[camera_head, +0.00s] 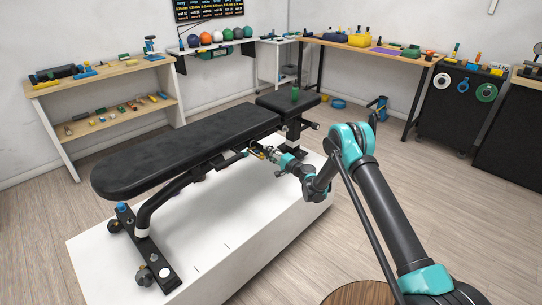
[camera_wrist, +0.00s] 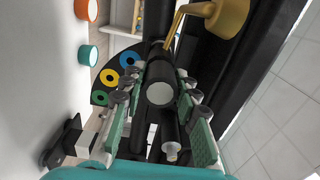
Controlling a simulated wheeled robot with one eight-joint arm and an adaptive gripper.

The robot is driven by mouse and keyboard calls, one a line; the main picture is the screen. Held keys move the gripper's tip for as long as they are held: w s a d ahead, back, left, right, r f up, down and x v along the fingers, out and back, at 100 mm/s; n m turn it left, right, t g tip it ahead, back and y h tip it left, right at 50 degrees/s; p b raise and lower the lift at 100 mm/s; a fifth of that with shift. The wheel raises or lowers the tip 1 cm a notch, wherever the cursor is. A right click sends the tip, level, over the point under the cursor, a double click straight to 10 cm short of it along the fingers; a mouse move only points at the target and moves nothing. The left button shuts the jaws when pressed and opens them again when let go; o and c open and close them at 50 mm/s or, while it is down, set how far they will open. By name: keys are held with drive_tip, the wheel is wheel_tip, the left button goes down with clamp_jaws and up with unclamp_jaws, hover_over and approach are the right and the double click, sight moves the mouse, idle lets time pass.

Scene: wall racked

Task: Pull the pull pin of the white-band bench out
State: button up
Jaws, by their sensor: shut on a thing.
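The white-band bench (camera_head: 185,150) has a long black padded top and stands on a white platform. A white band shows low on its front leg. My gripper (camera_head: 268,154) reaches in under the bench's right side, near the seat end. In the wrist view, my gripper (camera_wrist: 160,92) has its two green-sided fingers either side of a black cylindrical knob with a pale grey end face, which I take as the pull pin (camera_wrist: 161,94). The fingers are shut on it. The pin's inner end is hidden behind the knob.
A brass-coloured knob (camera_wrist: 222,14) sits close above right of the fingers. A dark plate with coloured rings (camera_wrist: 110,77) is at the left. The white platform (camera_head: 215,235) lies below the bench.

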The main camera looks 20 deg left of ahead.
drive_tip(key=shift+v, duration=1.05)
drive_tip(key=o, duration=1.2)
drive_tip(key=shift+v, duration=3.75)
drive_tip(key=shift+f, duration=0.1)
